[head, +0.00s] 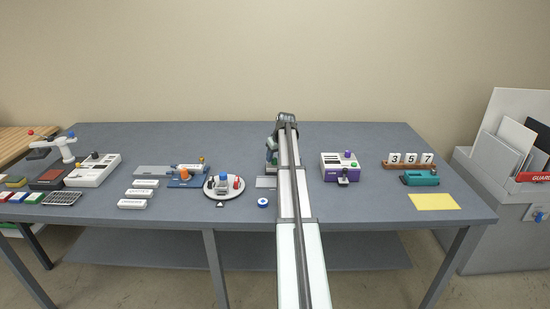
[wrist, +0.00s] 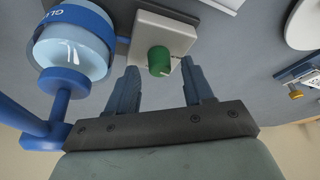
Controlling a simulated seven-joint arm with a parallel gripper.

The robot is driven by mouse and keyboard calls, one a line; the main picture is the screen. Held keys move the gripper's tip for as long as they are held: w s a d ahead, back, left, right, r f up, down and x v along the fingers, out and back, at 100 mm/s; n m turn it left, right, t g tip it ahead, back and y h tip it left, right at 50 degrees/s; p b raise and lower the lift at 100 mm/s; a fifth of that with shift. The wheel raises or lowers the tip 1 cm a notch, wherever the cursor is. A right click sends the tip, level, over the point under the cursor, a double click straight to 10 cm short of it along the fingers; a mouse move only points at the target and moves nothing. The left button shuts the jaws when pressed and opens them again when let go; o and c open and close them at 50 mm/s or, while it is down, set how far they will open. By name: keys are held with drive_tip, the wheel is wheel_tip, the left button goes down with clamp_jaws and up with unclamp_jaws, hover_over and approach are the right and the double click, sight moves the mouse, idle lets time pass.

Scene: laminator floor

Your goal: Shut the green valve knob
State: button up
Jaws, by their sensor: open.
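The green valve knob (wrist: 160,61) sits on a light grey block in the wrist view, with a small pointer mark beside it. My gripper (wrist: 158,82) is open, with one finger on each side of the knob's near end and the knob between them in the picture. I cannot tell whether the fingers touch it. In the head view my arm stretches over the table and hides most of the knob's station; a bit of green (head: 271,156) shows at the arm's left edge.
A blue-banded, light blue cylinder (wrist: 70,52) on a blue stand is close to my left finger. In the head view a purple-knobbed box (head: 331,175) stands right of my arm, and a round tray (head: 212,193) and blue disc (head: 263,205) lie left.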

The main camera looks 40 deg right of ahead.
drive_tip(key=v, duration=1.3)
drive_tip(key=shift+o, duration=0.3)
drive_tip(key=g+y, duration=0.1)
drive_tip(key=g, duration=0.3)
hover_over(274, 159)
wheel_tip(274, 159, down, 13)
drive_tip(key=shift+w+d+f, duration=0.1)
drive_tip(key=shift+d, duration=0.05)
idle(0.3)
